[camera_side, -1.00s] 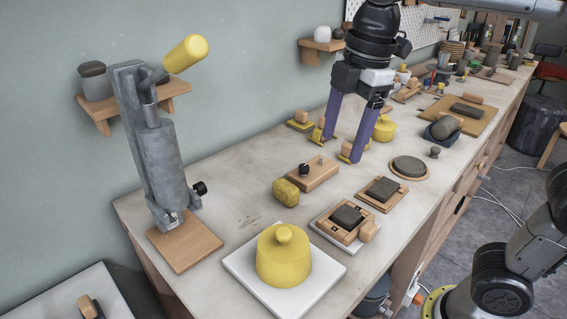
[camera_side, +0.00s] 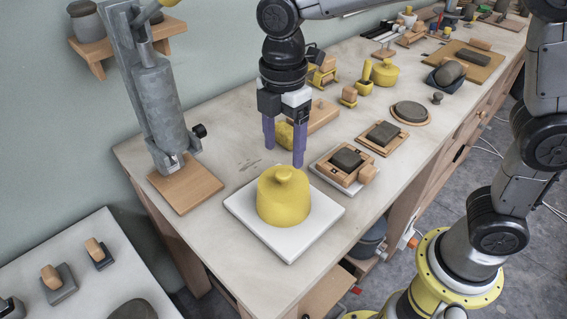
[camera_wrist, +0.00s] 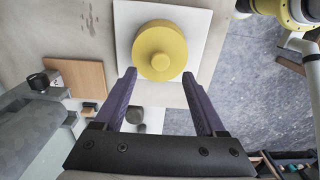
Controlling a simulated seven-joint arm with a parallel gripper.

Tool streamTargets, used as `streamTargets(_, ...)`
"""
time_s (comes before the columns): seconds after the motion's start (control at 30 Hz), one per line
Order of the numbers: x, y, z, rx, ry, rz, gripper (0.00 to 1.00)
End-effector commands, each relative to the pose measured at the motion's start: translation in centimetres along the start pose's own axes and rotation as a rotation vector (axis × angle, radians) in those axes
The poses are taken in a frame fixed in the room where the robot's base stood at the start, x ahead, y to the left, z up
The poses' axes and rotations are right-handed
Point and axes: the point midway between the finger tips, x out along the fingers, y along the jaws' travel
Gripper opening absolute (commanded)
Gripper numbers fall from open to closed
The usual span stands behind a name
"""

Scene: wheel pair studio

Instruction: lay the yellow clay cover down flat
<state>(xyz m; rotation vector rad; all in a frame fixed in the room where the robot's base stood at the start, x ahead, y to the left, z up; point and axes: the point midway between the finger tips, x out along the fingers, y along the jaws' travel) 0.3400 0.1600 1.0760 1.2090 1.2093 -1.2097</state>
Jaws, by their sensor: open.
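The yellow clay cover (camera_side: 284,203) is a round, flat-topped dome with a knob on top. It stands upright, knob up, on a white square board (camera_side: 240,207) at the bench's near end. The wrist view shows the cover (camera_wrist: 160,63) from above, on the white board (camera_wrist: 203,25). My gripper (camera_side: 284,155) is open and empty, its two purple fingers pointing down just above and behind the knob in the side view. In the wrist view my gripper (camera_wrist: 159,75) has a fingertip near each lower side of the cover. I cannot tell whether they touch it.
A grey press on a wooden base (camera_side: 187,184) stands left of the board. A framed grey slab with a wooden block (camera_side: 347,160) lies close to its right. A yellow sponge-like lump (camera_side: 284,135) is behind my fingers. Another yellow lidded pot (camera_side: 385,72) stands farther back.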

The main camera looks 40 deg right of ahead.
Motion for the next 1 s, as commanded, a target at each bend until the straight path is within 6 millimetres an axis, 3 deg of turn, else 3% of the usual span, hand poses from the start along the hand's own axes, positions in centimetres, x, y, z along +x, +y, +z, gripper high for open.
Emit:
streamTargets(0.1,2.1,-0.1,0.0,0.000,-0.002,-0.003,0.73)
streamTargets(0.33,4.7,0.0,0.0,0.000,0.000,-0.001,0.73)
streamTargets(0.77,5.5,0.0,0.0,0.000,0.000,0.001,0.73)
streamTargets(1.0,5.5,0.0,0.0,0.000,0.000,0.001,0.29)
